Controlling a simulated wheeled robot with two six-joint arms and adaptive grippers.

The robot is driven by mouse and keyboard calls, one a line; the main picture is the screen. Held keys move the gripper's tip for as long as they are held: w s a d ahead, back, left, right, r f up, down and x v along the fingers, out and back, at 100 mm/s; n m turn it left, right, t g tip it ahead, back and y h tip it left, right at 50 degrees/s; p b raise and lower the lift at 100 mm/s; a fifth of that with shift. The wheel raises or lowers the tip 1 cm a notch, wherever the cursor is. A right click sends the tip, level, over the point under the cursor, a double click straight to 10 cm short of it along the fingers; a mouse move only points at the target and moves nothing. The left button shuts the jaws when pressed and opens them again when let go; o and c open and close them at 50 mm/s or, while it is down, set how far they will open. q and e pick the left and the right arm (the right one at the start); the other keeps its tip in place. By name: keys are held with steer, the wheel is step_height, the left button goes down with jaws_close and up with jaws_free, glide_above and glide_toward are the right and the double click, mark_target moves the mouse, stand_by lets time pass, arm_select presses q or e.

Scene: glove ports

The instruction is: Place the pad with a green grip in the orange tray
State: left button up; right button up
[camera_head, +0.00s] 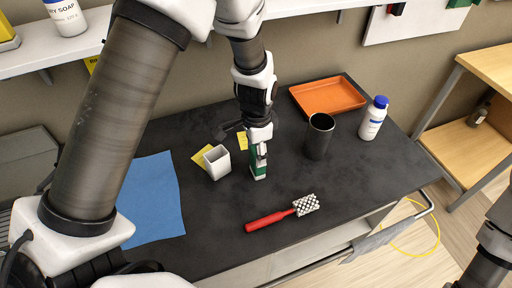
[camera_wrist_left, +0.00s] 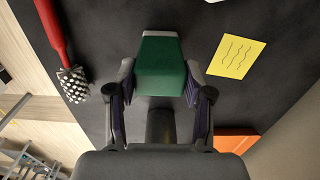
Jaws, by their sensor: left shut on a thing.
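The pad with a green grip (camera_head: 258,171) is upright in the middle of the dark table. In the left wrist view the green grip (camera_wrist_left: 161,68) sits between the two fingers, with a pale strip along its far edge. My left gripper (camera_head: 260,152) points down from above and is shut on the green grip. I cannot tell whether the pad touches the table. The orange tray (camera_head: 328,97) lies at the back right of the table and looks empty; its corner also shows in the left wrist view (camera_wrist_left: 236,140). My right gripper is not in view; part of my right arm shows at the right edge.
A black cup (camera_head: 319,137) and a white bottle with a blue cap (camera_head: 373,119) stand in front of the tray. A white square cup (camera_head: 217,162) is left of the pad. A red-handled brush (camera_head: 283,214) lies in front. A blue cloth (camera_head: 152,198) lies left.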

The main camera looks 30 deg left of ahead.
arm_select(q)
steer(key=shift+d+f, duration=0.1)
steer(key=o, duration=1.1)
